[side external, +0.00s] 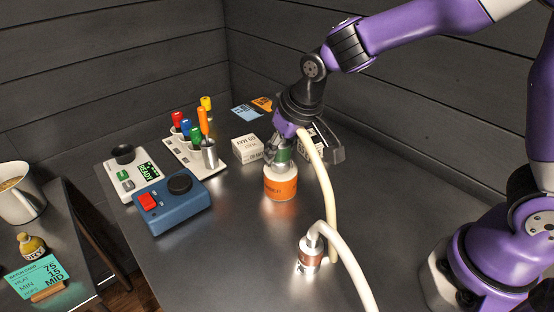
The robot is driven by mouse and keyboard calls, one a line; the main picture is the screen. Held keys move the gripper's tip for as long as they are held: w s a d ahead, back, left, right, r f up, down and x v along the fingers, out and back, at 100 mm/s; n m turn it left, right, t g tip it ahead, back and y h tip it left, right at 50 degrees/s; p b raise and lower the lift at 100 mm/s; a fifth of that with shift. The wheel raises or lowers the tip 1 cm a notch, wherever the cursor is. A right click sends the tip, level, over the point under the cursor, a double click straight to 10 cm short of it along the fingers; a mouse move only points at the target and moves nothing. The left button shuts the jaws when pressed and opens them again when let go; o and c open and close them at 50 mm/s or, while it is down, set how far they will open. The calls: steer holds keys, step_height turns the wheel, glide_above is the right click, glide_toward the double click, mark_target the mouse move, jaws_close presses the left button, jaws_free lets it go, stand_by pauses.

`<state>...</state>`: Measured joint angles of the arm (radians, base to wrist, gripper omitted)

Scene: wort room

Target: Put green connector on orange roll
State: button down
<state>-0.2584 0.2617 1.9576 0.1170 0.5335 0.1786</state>
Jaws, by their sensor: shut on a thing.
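The orange roll (281,188), a short white cylinder with an orange label band, stands upright on the dark metal table. My gripper (278,150) is directly above it, pointing down, and is shut on the green connector (283,154). The connector is mostly hidden by the fingers. It is at the top of the roll; I cannot tell whether it touches or is seated on it. A cream hose (323,175) runs from beside my gripper down to the right.
A metal fitting with a white hose (310,252) stands in front. A blue box (172,204), a white device (131,176), a rack of coloured-handled tools (196,150) and a white carton (246,149) are left. A side table holds a mug (18,198).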

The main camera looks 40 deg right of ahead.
steer(key=shift+f, duration=0.1)
steer(key=shift+c, duration=2.2)
jaws_free()
steer(key=v, duration=1.2)
steer(key=s+d+f, duration=0.1)
steer(key=s+d, duration=0.2)
steer(key=s, duration=0.2)
steer(key=s+d+f+t, duration=0.1)
steer(key=s+d, duration=0.3)
steer(key=s, duration=0.2)
steer(key=shift+s, duration=0.25)
